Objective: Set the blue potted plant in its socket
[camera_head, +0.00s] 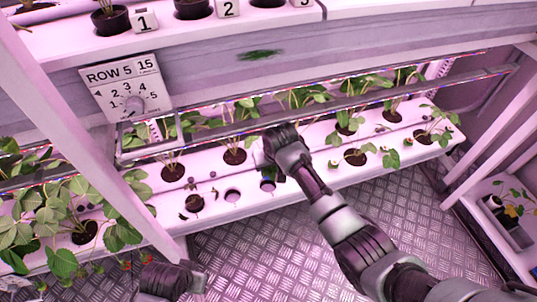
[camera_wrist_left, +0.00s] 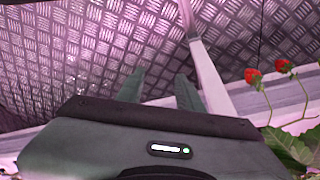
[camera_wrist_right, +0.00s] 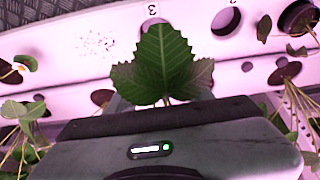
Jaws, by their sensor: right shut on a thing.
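I cannot tell whether the pot is over or inside a socket. An open round socket (camera_wrist_right: 225,20) shows to the right of the leaves. My left gripper (camera_wrist_left: 160,88) is open and empty, over the metal floor.
The white lower rack (camera_head: 320,180) holds several strawberry plants around the right gripper. A number 3 label (camera_wrist_right: 152,10) marks its edge. An upper shelf (camera_head: 220,50) with a ROW 5 sign (camera_head: 125,92) overhangs it. Red berries (camera_wrist_left: 252,75) hang near my left gripper.

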